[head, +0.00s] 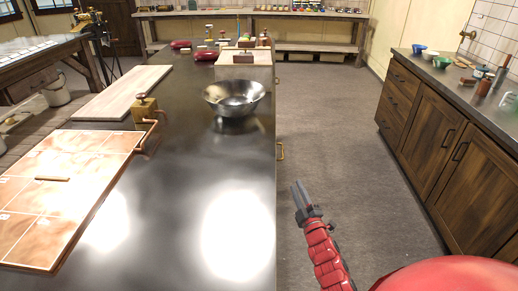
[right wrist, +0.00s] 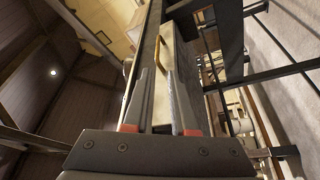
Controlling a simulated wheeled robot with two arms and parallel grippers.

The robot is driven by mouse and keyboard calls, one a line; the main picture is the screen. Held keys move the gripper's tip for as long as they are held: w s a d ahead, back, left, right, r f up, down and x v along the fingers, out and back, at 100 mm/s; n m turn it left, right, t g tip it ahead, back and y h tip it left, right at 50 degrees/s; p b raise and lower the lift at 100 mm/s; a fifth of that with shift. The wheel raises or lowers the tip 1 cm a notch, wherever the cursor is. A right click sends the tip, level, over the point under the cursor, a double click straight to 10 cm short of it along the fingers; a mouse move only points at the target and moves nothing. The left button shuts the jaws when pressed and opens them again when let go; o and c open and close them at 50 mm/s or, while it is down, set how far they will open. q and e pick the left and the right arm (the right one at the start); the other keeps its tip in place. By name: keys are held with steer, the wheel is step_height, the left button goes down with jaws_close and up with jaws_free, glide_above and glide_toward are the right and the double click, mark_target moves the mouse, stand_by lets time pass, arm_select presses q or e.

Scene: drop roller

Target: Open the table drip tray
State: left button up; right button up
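The dark metal-topped table (head: 185,165) fills the left and middle of the head view. At its right edge a small brass handle (head: 281,151) sticks out; the front it belongs to is hidden below the table top. In the right wrist view a pale front panel (right wrist: 166,80) carries a brass handle (right wrist: 158,50), seen beyond the fingertips. My right gripper (head: 299,191) is beside the table's right edge, nearer than the handle and apart from it. In the right wrist view its two fingers (right wrist: 163,72) stand apart with nothing between them. My left gripper is not in view.
A metal bowl (head: 234,98), a wooden board (head: 120,92) and a copper-coloured panel (head: 65,190) are on the table. A wooden cabinet (head: 425,135) stands on the right. The grey floor (head: 335,125) between is clear.

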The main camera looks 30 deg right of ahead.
mark_target(282, 152)
steer(key=shift+r+p+x, duration=0.15)
steer(key=shift+p+x, duration=0.1)
steer(key=shift+x, duration=3.9)
steer(key=shift+r+p+x, duration=0.15)
steer(key=shift+p+x, duration=0.1)
steer(key=shift+x, duration=3.9)
jaws_close()
steer(key=shift+s+f, duration=0.1)
